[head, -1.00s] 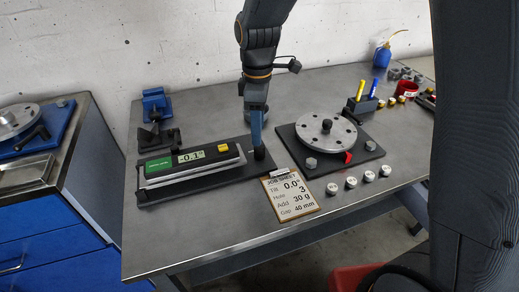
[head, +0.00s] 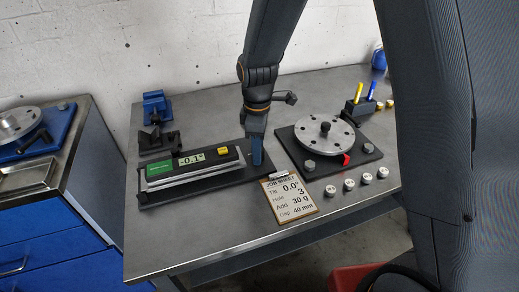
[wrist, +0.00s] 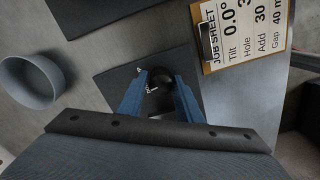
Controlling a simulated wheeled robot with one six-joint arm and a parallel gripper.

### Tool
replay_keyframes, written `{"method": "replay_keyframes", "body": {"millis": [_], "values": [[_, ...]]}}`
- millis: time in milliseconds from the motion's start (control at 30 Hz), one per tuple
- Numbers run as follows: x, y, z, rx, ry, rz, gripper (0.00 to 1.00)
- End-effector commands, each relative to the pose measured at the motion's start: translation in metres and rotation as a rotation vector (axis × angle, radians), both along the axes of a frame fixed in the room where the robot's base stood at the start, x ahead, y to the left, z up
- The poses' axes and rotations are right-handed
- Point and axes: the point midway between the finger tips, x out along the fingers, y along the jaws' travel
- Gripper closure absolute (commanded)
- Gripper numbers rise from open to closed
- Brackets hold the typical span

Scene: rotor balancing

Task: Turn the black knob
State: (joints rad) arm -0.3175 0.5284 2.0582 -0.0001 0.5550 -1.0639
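The black knob (wrist: 161,77) shows in the wrist view, on the dark plate with small white marks beside it. My gripper (wrist: 161,88) has its two blue fingers on either side of the knob; I cannot tell whether they touch it. In the head view my gripper (head: 256,163) points down at the right end of the black base plate (head: 225,183) and hides the knob. The level on that plate has a display (head: 191,159) reading -0.1°. The job sheet (head: 289,198) lists tilt 0.0°, hole 3, add 30 g, gap 40 mm.
A silver rotor disc (head: 325,131) on a black plate stands to the right, with several round weights (head: 349,184) in front. A blue device (head: 155,103) is behind the level. A grey round cup (wrist: 28,82) shows in the wrist view. The table front is clear.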

Motion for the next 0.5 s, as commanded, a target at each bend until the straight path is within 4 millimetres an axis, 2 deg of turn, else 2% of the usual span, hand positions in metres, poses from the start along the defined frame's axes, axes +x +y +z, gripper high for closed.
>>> {"method": "replay_keyframes", "body": {"millis": [33, 133, 167, 500], "values": [[0.0000, 0.0000, 0.0001, 0.000, 0.000, 0.000, 0.77], [0.0002, -0.0001, 0.0002, 0.000, 0.000, 0.000, 0.94], [0.0003, -0.0002, 0.0002, 0.000, -0.001, 0.000, 0.96], [0.0015, -0.0005, 0.0022, 0.001, -0.002, -0.150, 0.96]]}}
